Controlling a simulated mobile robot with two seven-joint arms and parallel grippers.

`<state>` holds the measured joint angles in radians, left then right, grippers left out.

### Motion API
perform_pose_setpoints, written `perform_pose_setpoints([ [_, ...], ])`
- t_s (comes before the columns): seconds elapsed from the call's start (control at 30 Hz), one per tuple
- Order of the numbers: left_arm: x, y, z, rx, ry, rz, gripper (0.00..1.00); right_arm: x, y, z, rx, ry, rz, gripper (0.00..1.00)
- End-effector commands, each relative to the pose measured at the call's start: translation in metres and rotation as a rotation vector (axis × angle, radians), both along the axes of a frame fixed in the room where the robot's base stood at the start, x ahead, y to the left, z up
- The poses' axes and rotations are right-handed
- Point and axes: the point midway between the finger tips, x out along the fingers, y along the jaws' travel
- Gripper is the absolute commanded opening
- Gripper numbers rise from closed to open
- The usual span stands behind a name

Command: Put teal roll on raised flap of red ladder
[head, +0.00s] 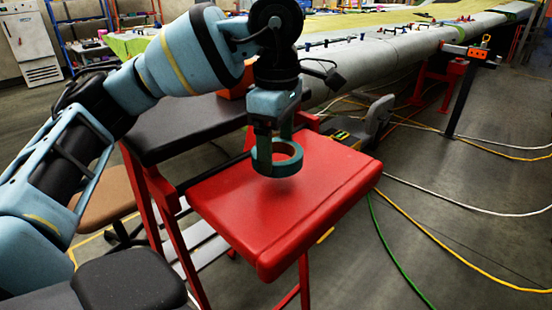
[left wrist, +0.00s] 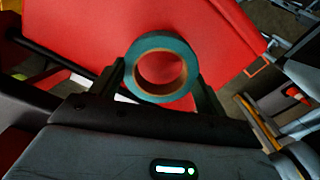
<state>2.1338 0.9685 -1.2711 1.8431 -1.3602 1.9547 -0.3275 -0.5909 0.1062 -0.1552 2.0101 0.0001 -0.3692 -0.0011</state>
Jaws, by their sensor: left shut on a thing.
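The teal roll (head: 278,158) is a ring of tape with a brown inner face. My left gripper (head: 276,146) points down and is shut on it, with a finger on each side. The roll seems to be held a little above the raised flap (head: 250,210) of the red ladder (head: 173,242); a soft dark patch lies on the flap below it. In the left wrist view the teal roll (left wrist: 161,67) sits between the fingertips, with the red flap (left wrist: 215,40) behind it. The right gripper is not in view.
A dark flat top (head: 190,125) adjoins the flap at the back left. A brown stool (head: 103,195) stands at left. A long wing (head: 400,50) runs behind. Yellow, green and white cables (head: 440,235) lie on the floor at right. The flap's front is clear.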

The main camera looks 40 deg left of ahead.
Motion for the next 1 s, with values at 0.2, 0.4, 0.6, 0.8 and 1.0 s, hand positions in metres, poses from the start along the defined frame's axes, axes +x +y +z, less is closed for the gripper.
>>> perform_pose_setpoints([
  [0.2,-0.001,0.001,-0.026,0.001,0.001,0.002,0.52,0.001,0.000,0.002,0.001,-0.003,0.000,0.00],
  [0.4,-0.001,0.000,-0.034,-0.001,0.000,0.002,0.52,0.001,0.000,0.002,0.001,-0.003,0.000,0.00],
  [0.6,-0.001,0.000,-0.035,-0.001,0.001,0.001,0.52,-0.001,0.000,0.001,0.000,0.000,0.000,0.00],
  [0.8,-0.001,0.000,-0.037,-0.001,0.001,0.001,0.87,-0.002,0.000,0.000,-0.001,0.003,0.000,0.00],
  [1.0,-0.001,0.000,-0.037,-0.001,0.001,0.002,0.97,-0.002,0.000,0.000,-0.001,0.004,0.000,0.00],
])
